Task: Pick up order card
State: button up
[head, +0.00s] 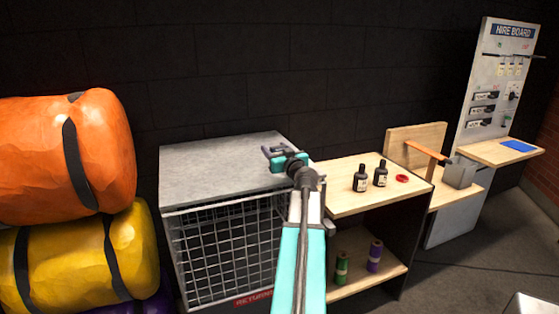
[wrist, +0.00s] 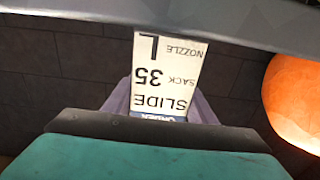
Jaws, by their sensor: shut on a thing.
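The order card (wrist: 165,72) is white with a blue band, and in the wrist view it appears upside down. It reads ORDER, SLIDE, SACK 35, NOZZLE L. My gripper (wrist: 160,105) is shut on the card's blue-banded end, with grey-purple fingers showing on both sides of it. In the head view my gripper (head: 272,153) is over the grey top of the wire cage, near its right end. The card cannot be made out there.
The wire returns cage (head: 225,250) stands beside orange (head: 50,160) and yellow (head: 60,265) rolls. Right of my arm, a wooden shelf unit (head: 340,195) holds two dark bottles (head: 370,178) and a red ring (head: 402,178). The hire board (head: 490,80) stands far right.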

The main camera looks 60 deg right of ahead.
jog(key=shift+r, duration=0.15)
jog(key=s+a+r+b, duration=0.4)
jog(key=s+a, duration=0.4)
jog(key=a, duration=0.2)
jog(key=shift+a+r+b, duration=0.2)
jog(key=shift+a+b, duration=0.05)
jog(key=shift+b, duration=0.4)
jog(key=shift+b, duration=0.35)
jog(key=shift+s+a+r+b, duration=0.1)
jog(key=shift+s+a+b, duration=0.4)
jog(key=shift+b, duration=0.7)
jog(key=shift+s+a+b, duration=0.25)
jog(key=shift+a+b, duration=0.3)
jog(key=shift+b, duration=0.65)
